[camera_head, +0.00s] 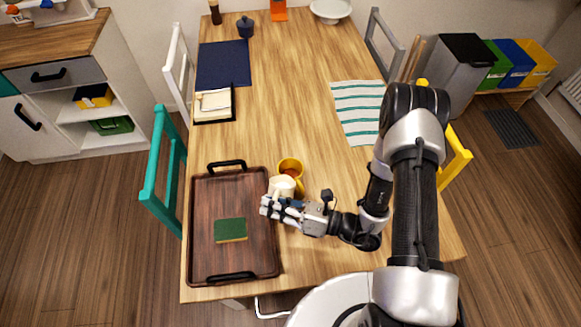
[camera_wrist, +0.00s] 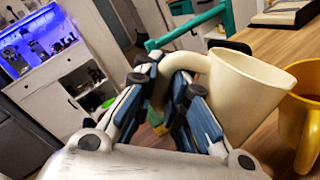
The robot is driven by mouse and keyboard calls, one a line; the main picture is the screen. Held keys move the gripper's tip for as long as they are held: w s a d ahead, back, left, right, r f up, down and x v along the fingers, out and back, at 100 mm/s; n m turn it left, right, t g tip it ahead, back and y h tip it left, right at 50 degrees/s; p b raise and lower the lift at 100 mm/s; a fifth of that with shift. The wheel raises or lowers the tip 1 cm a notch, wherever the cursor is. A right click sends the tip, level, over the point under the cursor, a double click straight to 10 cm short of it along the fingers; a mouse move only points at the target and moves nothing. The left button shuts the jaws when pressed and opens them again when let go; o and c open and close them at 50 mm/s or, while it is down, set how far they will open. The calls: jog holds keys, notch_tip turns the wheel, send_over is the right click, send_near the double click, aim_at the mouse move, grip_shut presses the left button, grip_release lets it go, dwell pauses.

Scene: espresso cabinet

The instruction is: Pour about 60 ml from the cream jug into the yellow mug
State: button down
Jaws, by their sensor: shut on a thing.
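The cream jug (camera_head: 282,187) is a pale, flared vessel. My gripper (camera_head: 269,207) is shut on its handle, which shows between the dark finger pads of my gripper (camera_wrist: 164,88) in the wrist view. The jug (camera_wrist: 245,95) has its wide mouth towards the yellow mug (camera_wrist: 302,132); how far it tilts is hard to tell. In the head view the yellow mug (camera_head: 297,166) stands on the table just behind the jug, which overlaps its near side. Something orange-brown shows inside the mug. The jug's contents are hidden, and no stream is visible.
A dark wooden tray (camera_head: 205,258) lies left of my gripper, with a green-topped block (camera_head: 230,230) on it. The table (camera_head: 290,110) is clear behind the mug.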

jog(key=shift+w+d+r+m+p, duration=0.1)
jog(key=shift+w+r+m+p, duration=0.4)
jog(key=shift+r+m+p, duration=0.15)
jog(key=shift+w+d+r+m+p, duration=0.1)
jog(key=shift+w+r+m+p, duration=0.4)
jog(key=shift+r+p, duration=0.2)
dwell(2.2)
